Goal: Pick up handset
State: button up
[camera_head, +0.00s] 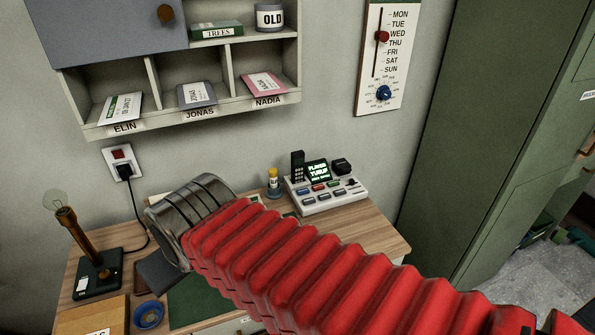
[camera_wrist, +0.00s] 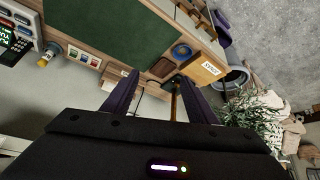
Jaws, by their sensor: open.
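The black handset (camera_head: 298,166) stands upright at the left end of a white desk console (camera_head: 322,197) with a lit screen and coloured buttons. The console sits at the back right of the wooden desk. In the wrist view, part of the console (camera_wrist: 22,22) shows at the upper left edge, and I cannot make out the handset there. My gripper (camera_wrist: 162,88) is open and empty in the wrist view, its two purple fingers apart. It is away from the console, with the green desk mat (camera_wrist: 120,30) beyond it. In the head view my red arm hides the gripper.
A yellow-capped bottle (camera_head: 273,182) stands just left of the console. A bulb lamp (camera_head: 75,235), a blue dish (camera_head: 148,314) and a box (camera_head: 95,316) are at the desk's left. Shelves (camera_head: 190,114) hang above; a green cabinet (camera_head: 480,130) stands right.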

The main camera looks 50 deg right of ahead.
jog(key=shift+o, duration=0.7)
jog(key=w+d+f+m+t+h, duration=0.1)
jog(key=w+d+m+t+h, duration=0.1)
jog(key=w+d, duration=1)
jog(key=shift+d+h, duration=0.6)
jog(key=shift+d, duration=0.6)
jog(key=w+d+f+m+t+h, duration=0.1)
jog(key=w+d+f, duration=0.15)
jog(key=d, duration=0.55)
jog(key=w+d+f+t+h, duration=0.1)
jog(key=w+d, duration=0.2)
jog(key=d, duration=0.4)
jog(key=m+t+h, duration=0.3)
jog(key=t, duration=0.2)
send_near(300, 159)
jog(key=shift+v, duration=1.25)
jog(key=shift+f, duration=0.2)
jog(key=x, duration=0.8)
jog(key=shift+w+d+r, duration=0.15)
jog(key=shift+w+d, duration=0.05)
jog(key=shift+w, duration=0.05)
